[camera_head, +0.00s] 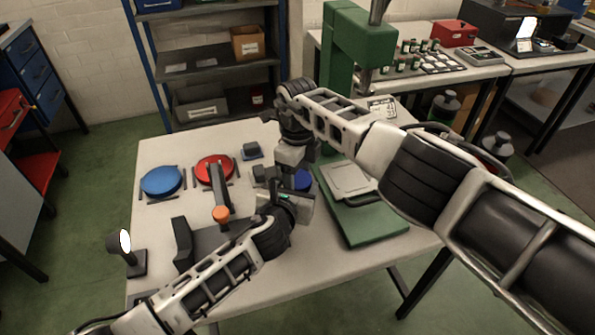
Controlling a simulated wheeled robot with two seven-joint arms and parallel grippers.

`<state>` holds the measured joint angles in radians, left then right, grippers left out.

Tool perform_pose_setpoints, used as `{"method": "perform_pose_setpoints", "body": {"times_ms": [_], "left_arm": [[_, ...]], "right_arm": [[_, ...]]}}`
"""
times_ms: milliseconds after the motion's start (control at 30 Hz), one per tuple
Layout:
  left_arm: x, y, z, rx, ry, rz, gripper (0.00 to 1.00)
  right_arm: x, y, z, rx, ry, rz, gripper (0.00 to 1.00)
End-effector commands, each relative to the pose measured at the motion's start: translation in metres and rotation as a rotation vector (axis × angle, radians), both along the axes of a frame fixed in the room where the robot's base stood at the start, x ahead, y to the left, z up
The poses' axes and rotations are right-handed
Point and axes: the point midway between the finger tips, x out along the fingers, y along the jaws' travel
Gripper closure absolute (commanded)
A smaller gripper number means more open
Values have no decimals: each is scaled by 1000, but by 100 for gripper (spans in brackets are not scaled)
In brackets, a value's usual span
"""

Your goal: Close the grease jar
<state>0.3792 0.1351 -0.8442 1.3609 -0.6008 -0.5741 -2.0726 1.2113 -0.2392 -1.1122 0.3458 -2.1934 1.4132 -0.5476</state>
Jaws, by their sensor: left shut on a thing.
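A round blue thing (302,181), which may be part of the grease jar, shows between my two grippers, mostly covered by them. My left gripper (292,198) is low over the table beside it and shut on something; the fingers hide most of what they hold. My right gripper (288,158) comes down from above, just behind and over the blue thing. I cannot tell its jaw opening or whether it touches anything. A flat blue disc (161,181) and a flat red disc (214,168), both lid-like, lie at the table's left between small dark guides.
A dark fixture with an orange-tipped lever (221,213) stands left of my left gripper. A green press (359,50) rises behind; its green base (366,229) carries a grey plate (349,181). A small round mirror-like piece (125,241) stands at the left edge.

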Motion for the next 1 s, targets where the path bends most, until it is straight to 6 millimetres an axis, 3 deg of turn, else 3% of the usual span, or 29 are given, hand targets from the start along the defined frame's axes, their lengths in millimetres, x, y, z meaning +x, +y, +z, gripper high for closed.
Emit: {"method": "perform_pose_setpoints", "body": {"times_ms": [267, 500, 800, 833, 867, 900, 1000], "left_arm": [[0, 0, -1, 2, 1, 1, 100], [0, 0, -1, 1, 1, 1, 100], [0, 0, -1, 1, 1, 1, 100], [0, 0, -1, 1, 1, 1, 100], [0, 0, -1, 1, 1, 1, 100], [0, 0, -1, 1, 1, 1, 100], [0, 0, -1, 2, 1, 1, 100]], "right_arm": [[-1, 0, 0, 0, 2, -5, 68], [-1, 0, 0, 0, 2, -250, 69], [-1, 0, 0, 1, 3, -283, 69], [-1, 0, 0, 1, 3, -283, 36], [-1, 0, 0, 1, 3, -283, 28], [-1, 0, 0, 1, 3, -283, 20], [-1, 0, 0, 0, 2, -282, 20]]}}
